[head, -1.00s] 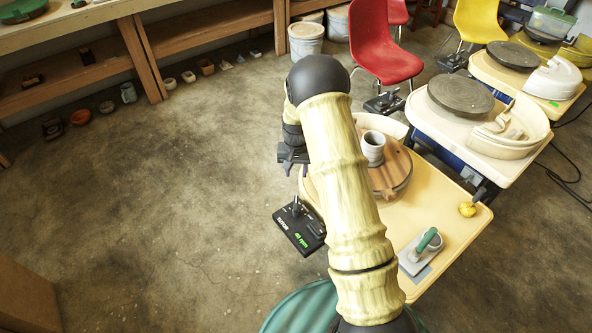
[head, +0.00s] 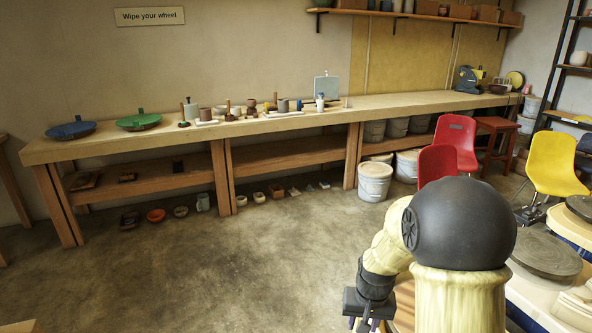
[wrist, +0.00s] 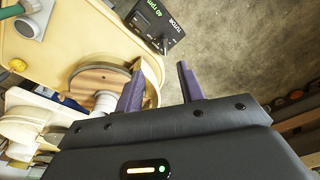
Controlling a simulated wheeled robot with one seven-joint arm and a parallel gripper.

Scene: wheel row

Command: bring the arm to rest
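My gripper (wrist: 158,82) is open in the wrist view, with its two dark purple fingers apart and nothing between them. In the head view only the upper part of my gripper (head: 366,322) shows at the bottom edge, below my arm's wrist. The cream sleeve and black elbow of my arm fill the lower right of the head view. In the wrist view, the cream wheel table with its wooden wheel disc (wrist: 103,82) and a pale cup (wrist: 106,101) lies beyond the left finger.
A black speed control (wrist: 152,24) is by the table edge in the wrist view. A long workbench (head: 200,133) lines the wall. Red chairs (head: 455,140), a yellow chair (head: 556,165) and another wheel (head: 546,254) stand right. The floor at left is clear.

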